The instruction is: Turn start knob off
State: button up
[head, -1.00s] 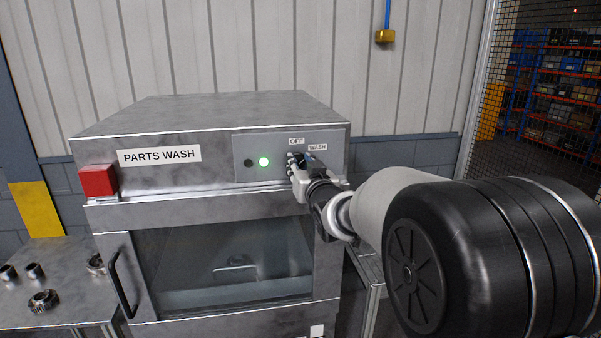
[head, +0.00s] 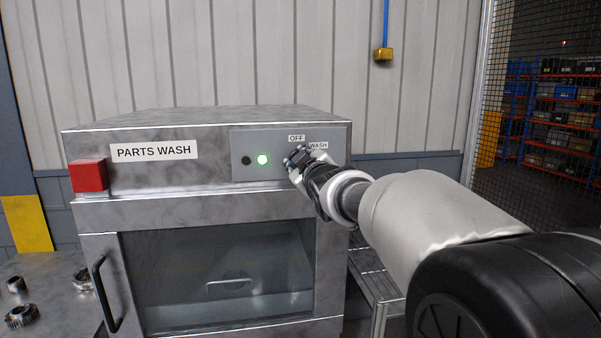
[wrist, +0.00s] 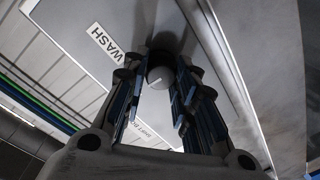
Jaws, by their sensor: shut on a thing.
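The parts washer's start knob shows in the wrist view as a round grey knob (wrist: 160,77) with a light line on its face. It sits between the two fingers of my gripper (wrist: 160,85), which is shut on it. In the head view my gripper (head: 300,157) is at the washer's control panel, just below the OFF label (head: 296,138) and left of the WASH label (head: 318,146); the knob is hidden behind it there. A green lamp (head: 262,160) on the panel is lit.
The washer (head: 200,190) has a glass door with a black handle (head: 104,295) and a red block (head: 88,175) at its left corner. Metal gears (head: 20,315) lie on a bench at left. A wire rack (head: 372,280) stands right of the washer.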

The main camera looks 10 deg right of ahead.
jog(key=shift+n+b, duration=0.3)
jog(key=shift+n, duration=0.1)
jog(key=o, duration=1.1)
jog(key=s, duration=1.2)
jog(key=shift+d+r, duration=0.2)
jog(key=shift+r, duration=0.15)
